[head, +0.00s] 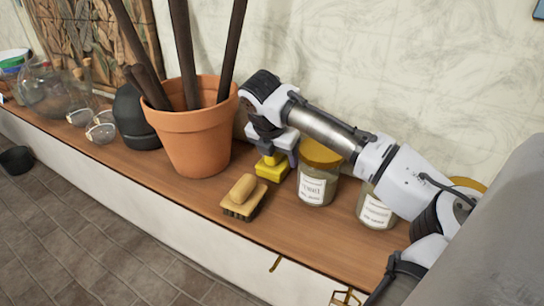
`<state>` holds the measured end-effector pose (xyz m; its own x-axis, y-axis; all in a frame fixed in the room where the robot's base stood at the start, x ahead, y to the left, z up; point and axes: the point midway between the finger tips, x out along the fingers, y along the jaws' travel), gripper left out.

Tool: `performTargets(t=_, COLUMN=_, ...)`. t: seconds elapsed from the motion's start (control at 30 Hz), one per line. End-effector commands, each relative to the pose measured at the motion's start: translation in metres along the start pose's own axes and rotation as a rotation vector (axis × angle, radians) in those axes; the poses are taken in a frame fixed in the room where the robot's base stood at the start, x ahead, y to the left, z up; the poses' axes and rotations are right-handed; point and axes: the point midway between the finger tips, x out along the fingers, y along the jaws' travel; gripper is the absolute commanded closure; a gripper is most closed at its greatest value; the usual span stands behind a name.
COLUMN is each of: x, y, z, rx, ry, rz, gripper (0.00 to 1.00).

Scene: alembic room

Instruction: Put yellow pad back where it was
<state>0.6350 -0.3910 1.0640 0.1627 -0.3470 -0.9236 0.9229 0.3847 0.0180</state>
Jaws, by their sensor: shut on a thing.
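The yellow pad (271,170) is in the head view, on or just above the wooden shelf between the terracotta pot and the nearer-left jar. It has a flat base and a raised part on top. My gripper (272,156) points down over it and is shut on its raised part. I cannot tell whether the pad's base touches the shelf. Part of the pad's top is hidden by my gripper.
A large terracotta pot (198,135) with dark poles stands left of my gripper. A wooden brush (243,196) lies in front. Two labelled jars, one left (315,185) and one right (375,208), stand to the right. The wooden shelf (290,232) is clear near its front edge.

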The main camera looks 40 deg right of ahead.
Motion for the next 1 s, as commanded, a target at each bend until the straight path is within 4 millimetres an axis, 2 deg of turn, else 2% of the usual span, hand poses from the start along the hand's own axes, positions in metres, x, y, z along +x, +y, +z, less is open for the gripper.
performTargets(t=0.27, x=0.003, y=0.000, z=-0.001, rx=0.000, ry=0.001, rz=0.001, gripper=0.57)
performTargets(t=0.3, x=0.003, y=0.000, z=-0.002, rx=0.000, ry=0.001, rz=0.001, gripper=0.37)
performTargets(t=0.47, x=0.003, y=0.000, z=-0.001, rx=0.000, ry=0.001, rz=0.000, gripper=0.17)
performTargets(t=0.83, x=-0.002, y=0.000, z=0.001, rx=0.000, ry=-0.002, rz=-0.001, gripper=0.17)
performTargets(t=1.0, x=-0.027, y=0.001, z=0.000, rx=0.000, ry=-0.003, rz=0.002, gripper=0.17)
